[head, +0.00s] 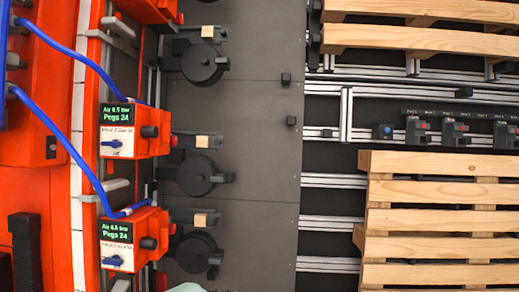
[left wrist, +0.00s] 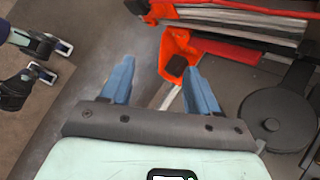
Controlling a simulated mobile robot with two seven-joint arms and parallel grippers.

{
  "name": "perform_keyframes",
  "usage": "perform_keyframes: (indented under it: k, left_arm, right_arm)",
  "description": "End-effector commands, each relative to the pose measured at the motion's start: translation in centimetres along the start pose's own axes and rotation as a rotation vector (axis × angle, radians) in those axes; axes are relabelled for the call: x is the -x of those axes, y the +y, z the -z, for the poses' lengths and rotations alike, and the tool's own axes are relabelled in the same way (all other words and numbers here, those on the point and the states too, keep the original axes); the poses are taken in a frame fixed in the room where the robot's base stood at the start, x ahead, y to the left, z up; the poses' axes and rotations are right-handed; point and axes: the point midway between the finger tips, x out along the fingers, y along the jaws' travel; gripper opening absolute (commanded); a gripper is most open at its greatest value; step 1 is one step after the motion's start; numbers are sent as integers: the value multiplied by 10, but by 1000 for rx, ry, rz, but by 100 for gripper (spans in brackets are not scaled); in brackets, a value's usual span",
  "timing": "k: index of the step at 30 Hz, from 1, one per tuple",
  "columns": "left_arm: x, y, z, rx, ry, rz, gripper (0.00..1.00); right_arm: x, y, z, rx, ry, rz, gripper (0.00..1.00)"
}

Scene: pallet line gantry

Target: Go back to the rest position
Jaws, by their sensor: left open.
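My left gripper (left wrist: 158,68) is open in the left wrist view, its two blue fingers spread apart with nothing held between them. Beyond the fingertips is an orange part with a dark block on it (left wrist: 178,54); the fingers appear apart from it. In the head view only a pale rounded piece shows at the bottom edge, probably part of my arm, and no fingers are visible there.
Orange units with green displays (head: 118,236) and blue hoses stand at the left. Black round fixtures (head: 198,176) line a dark grey plate (head: 255,180), mostly clear at its right. Wooden pallets (head: 440,220) lie on rails at the right. A round black fixture (left wrist: 278,115) is right of my left gripper.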

Motion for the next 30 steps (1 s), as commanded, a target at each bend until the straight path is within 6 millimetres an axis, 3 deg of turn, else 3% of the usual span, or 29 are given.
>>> perform_keyframes:
  k: [1, 3, 6, 9, 12, 19, 30]
  left_arm:
    - [-26, 32, 4, 24, 42, -117, 61]
    - [-52, 78, 14, 91, 119, -284, 61]
    - [-78, 149, 29, 265, 231, -539, 61]
    - [-89, 203, 40, 519, 312, -751, 61]
    - [-96, 235, 46, 796, 347, -885, 61]
    - [-112, 261, 36, 1235, 318, -955, 61]
    - [-116, 262, 32, 1315, 308, -945, 61]
  right_arm:
    - [0, 0, 0, 0, 0, 0, 0]
    - [0, 0, 0, 0, 0, 0, 0]
    - [0, 0, 0, 0, 0, 0, 0]
    - [0, 0, 0, 0, 0, 0, 0]
    - [0, 0, 0, 0, 0, 0, 0]
    - [0, 0, 0, 0, 0, 0, 0]
    - [0, 0, 0, 0, 0, 0, 0]
